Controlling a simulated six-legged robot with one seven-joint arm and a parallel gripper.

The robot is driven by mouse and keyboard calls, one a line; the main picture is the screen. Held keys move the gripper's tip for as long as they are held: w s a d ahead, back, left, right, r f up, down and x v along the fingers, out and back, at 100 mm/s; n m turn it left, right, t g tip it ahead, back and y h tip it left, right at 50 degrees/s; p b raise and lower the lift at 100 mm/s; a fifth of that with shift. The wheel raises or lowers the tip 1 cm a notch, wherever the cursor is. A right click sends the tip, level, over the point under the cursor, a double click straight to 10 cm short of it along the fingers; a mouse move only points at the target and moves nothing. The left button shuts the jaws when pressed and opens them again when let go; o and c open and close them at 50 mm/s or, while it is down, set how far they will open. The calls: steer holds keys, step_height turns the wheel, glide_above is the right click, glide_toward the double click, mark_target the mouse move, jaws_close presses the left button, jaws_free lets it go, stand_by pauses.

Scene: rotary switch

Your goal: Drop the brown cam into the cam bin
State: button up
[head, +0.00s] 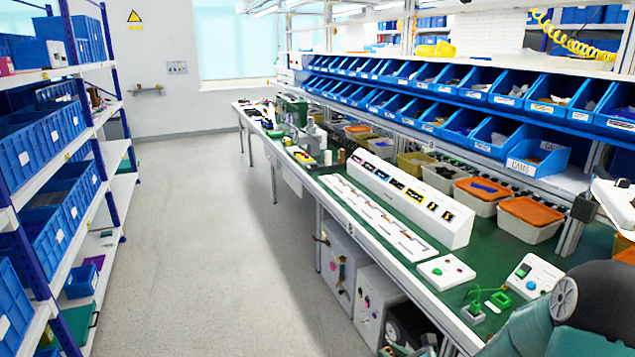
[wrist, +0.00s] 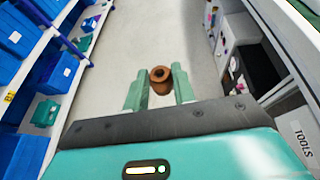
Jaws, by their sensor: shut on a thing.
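In the wrist view the brown cam (wrist: 161,76), a small round piece with a dark hole in its top, sits between the two pale green fingers of my gripper (wrist: 160,87). My gripper is shut on it and holds it over the grey floor. In the head view a blue open-front bin with a white label reading CAMS (head: 522,167) stands at the right end of the lower bin row. Small brownish pieces seem to lie inside it. My gripper and the cam do not show in the head view.
The green workbench (head: 400,268) runs along the right, with orange-lidded tubs (head: 531,212) below the bins and a white switch panel (head: 408,195). Blue shelving (head: 75,180) stands at left. The floor aisle (head: 200,230) between is clear. A cabinet labelled TOOLS (wrist: 300,138) is close at right.

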steer(key=a, duration=0.1)
steer(key=a+f, duration=0.1)
steer(key=a, duration=0.1)
steer(key=shift+s+a+f, duration=0.1)
steer(key=shift+s, duration=0.05)
